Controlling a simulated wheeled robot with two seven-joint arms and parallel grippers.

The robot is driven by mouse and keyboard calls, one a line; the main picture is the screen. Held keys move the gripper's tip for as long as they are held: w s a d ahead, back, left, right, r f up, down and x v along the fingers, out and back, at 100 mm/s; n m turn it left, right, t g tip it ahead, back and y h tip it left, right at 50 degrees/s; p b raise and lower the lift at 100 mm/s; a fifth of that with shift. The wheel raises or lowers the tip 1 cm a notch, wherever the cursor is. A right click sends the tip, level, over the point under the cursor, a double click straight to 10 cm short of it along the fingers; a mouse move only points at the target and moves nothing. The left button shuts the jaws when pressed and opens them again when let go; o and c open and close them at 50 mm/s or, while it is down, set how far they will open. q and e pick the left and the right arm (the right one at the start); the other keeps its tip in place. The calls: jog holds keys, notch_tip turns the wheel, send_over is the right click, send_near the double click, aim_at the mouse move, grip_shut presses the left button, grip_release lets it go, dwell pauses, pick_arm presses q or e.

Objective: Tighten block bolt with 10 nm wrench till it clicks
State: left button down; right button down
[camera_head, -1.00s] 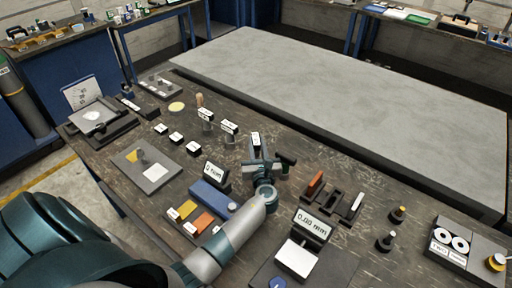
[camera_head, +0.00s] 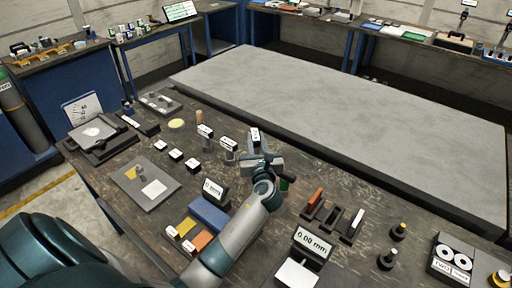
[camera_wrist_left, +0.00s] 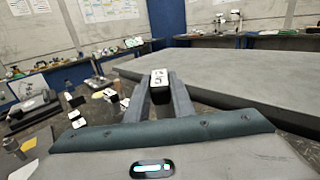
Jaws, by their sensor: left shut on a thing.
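My left gripper (camera_head: 258,154) is shut on a black upright piece with a white label (camera_head: 256,136), probably a torque wrench; the label's print is too small to read surely. In the left wrist view this labelled piece (camera_wrist_left: 159,79) stands between the two fingertips. Two similar black pieces with white labels, a left one (camera_head: 205,131) and a right one (camera_head: 229,146), stand on the table left of the gripper. A grey plate (camera_head: 127,180) at the left bears a small grey block (camera_head: 139,171); I cannot make out a bolt on it. My right gripper is out of view.
A display reading Nm (camera_head: 214,189) stands beside a blue block (camera_head: 209,213), close to my left arm. A 0.00 mm display (camera_head: 312,243) and a dark slotted rack (camera_head: 333,216) stand right of it.

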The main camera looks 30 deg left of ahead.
pick_arm(q)
jog(key=shift+r, duration=0.2)
dwell(0.4)
jog(key=shift+s+d+f, duration=0.1)
jog(key=shift+s+d, duration=0.3)
jog(key=s+d+m+t+h+b, duration=0.2)
jog(key=s+d+m+h, duration=0.2)
jog(key=s+d, duration=0.6)
jog(key=s+d+r+m+t+h+b, duration=0.1)
jog(key=s+d+m+t+h+b, duration=0.1)
jog(key=s+d+m+h, duration=0.2)
jog(key=s+d+h, duration=0.3)
jog(key=s+d, duration=0.3)
jog(key=s, duration=0.1)
jog(key=shift+s+d+r+h, duration=0.15)
jog(key=shift+s+d+h, duration=0.1)
jog(key=shift+s+h, duration=0.05)
